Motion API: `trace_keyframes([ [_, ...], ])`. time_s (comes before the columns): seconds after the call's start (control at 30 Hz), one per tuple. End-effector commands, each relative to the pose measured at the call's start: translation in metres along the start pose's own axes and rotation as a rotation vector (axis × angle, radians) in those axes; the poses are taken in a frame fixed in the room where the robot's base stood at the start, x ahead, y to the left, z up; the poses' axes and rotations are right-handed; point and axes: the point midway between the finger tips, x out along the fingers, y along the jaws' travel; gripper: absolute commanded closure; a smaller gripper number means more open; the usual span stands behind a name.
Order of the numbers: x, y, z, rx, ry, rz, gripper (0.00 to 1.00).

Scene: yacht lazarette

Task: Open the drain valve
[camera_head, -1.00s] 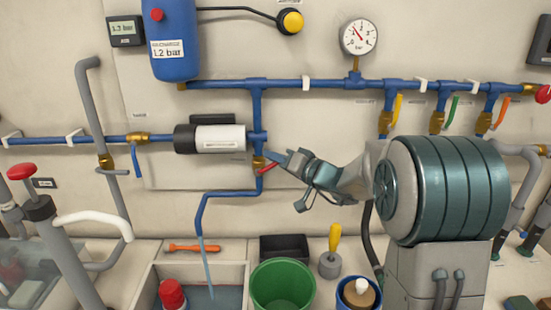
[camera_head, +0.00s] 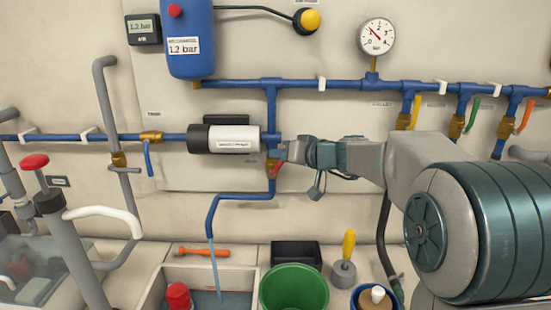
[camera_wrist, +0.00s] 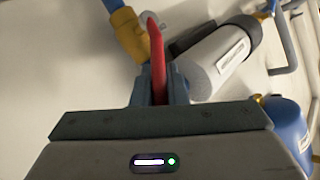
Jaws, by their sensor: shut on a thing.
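The drain valve (camera_head: 271,165) is a brass fitting on the blue pipe below the pump, with a red lever (camera_head: 275,170) slanting up to the right. My gripper (camera_head: 284,154) is at this lever, coming from the right. In the wrist view the red lever (camera_wrist: 157,60) stands between the two fingers of my gripper (camera_wrist: 160,92), which are shut on it. The brass valve body (camera_wrist: 129,35) is just left of the lever there. A pale blue stream (camera_head: 215,270) runs from the drain pipe's lower end (camera_head: 210,232) into an open bin (camera_head: 165,272).
The pump (camera_head: 232,139) is just above left of the valve. A pressure gauge (camera_head: 376,36) and a blue tank (camera_head: 187,50) are higher up. Below stand a green bucket (camera_head: 294,288), a black tray (camera_head: 296,253) and a yellow-handled tool (camera_head: 348,245).

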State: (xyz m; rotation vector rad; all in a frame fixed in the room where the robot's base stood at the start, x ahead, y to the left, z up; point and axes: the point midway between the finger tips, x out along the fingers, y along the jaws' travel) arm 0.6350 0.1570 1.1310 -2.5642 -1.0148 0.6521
Motion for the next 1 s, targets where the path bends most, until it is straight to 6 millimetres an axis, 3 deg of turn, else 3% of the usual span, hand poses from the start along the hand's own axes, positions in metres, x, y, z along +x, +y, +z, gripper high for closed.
trace_keyframes([
  [0.37, -0.003, 0.005, 0.0, -0.005, -0.005, 0.013, 1.0],
  [0.4, -0.003, 0.005, -0.001, -0.005, -0.004, 0.013, 0.76],
  [0.47, -0.003, 0.005, -0.001, -0.005, -0.004, 0.013, 0.65],
  [0.77, -0.004, 0.004, -0.001, -0.005, -0.002, 0.013, 0.65],
  [1.0, -0.036, 0.005, -0.001, -0.006, 0.001, 0.015, 0.65],
])
